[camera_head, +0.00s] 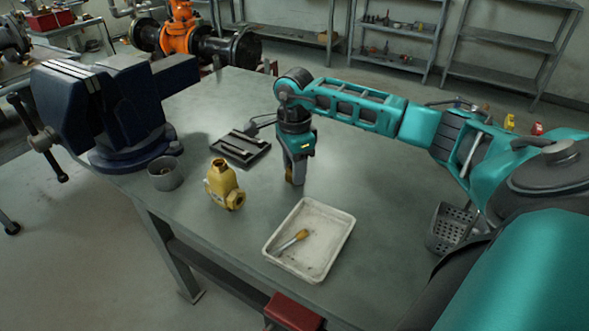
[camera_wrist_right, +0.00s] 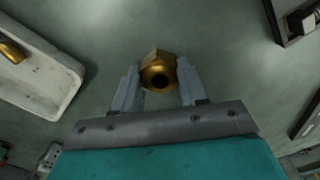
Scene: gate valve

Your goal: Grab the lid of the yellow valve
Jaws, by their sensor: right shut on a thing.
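The yellow valve body (camera_head: 223,185) stands upright on the grey workbench, left of my right gripper. My right gripper (camera_head: 294,181) points down at the bench and is shut on a brass-yellow lid, apart from the valve body. In the right wrist view, the lid (camera_wrist_right: 158,72) is a hexagonal piece with a dark round hole, between the two grey fingers (camera_wrist_right: 159,90). In the head view the fingers hide most of it, and I cannot tell whether it touches the bench. My left gripper is not in view.
A white tray (camera_head: 337,222) holds a yellow-ended rod (camera_head: 292,241) at the front. A dark tool tray (camera_head: 243,150) lies behind the valve. A grey cup (camera_head: 165,174) and a big blue vise (camera_head: 125,110) stand at left.

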